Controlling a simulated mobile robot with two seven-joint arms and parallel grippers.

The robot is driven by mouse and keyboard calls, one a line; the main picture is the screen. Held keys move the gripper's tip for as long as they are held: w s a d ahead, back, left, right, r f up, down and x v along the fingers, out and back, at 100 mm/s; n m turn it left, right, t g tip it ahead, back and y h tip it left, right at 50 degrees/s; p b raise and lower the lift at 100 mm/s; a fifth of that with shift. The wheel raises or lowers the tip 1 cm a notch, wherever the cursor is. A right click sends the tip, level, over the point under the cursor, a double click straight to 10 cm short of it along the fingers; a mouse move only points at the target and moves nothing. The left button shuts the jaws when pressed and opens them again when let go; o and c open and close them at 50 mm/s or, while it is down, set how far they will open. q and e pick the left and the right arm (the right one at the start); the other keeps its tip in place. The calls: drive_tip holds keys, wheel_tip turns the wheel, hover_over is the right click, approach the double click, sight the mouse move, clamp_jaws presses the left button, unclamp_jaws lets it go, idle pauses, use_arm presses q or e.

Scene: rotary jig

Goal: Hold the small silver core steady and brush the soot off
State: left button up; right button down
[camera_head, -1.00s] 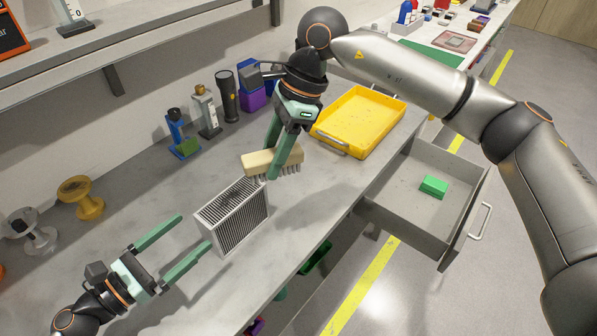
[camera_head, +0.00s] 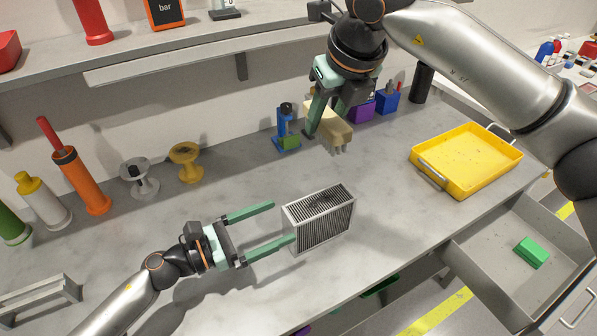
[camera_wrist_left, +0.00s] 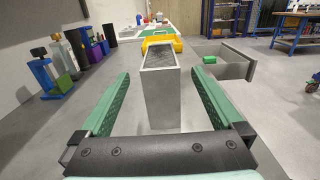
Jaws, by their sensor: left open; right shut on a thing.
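The small silver core (camera_head: 322,222) stands upright on the grey bench, its finned face toward the front. Dark soot shows on its top in the head view. My left gripper (camera_head: 272,226) is open, its fingers pointing at the core's left end. In the left wrist view the core (camera_wrist_left: 160,95) stands ahead, between the lines of the two open fingers; I cannot tell whether the near fingertip touches it. My right gripper (camera_head: 318,112) is shut on a brush (camera_head: 333,132) with a cream block and pale bristles. It holds the brush above and behind the core, apart from it.
A yellow tray (camera_head: 468,160) lies to the right, near an open drawer (camera_head: 490,245) holding a green block (camera_head: 532,252). Blue and green stand (camera_head: 286,130), yellow spool (camera_head: 186,162) and silver spool (camera_head: 139,178) line the back. The bench around the core is clear.

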sight(320, 202)
use_arm(q)
drive_tip(key=x, duration=1.1)
drive_tip(key=shift+c, duration=0.4)
clamp_jaws()
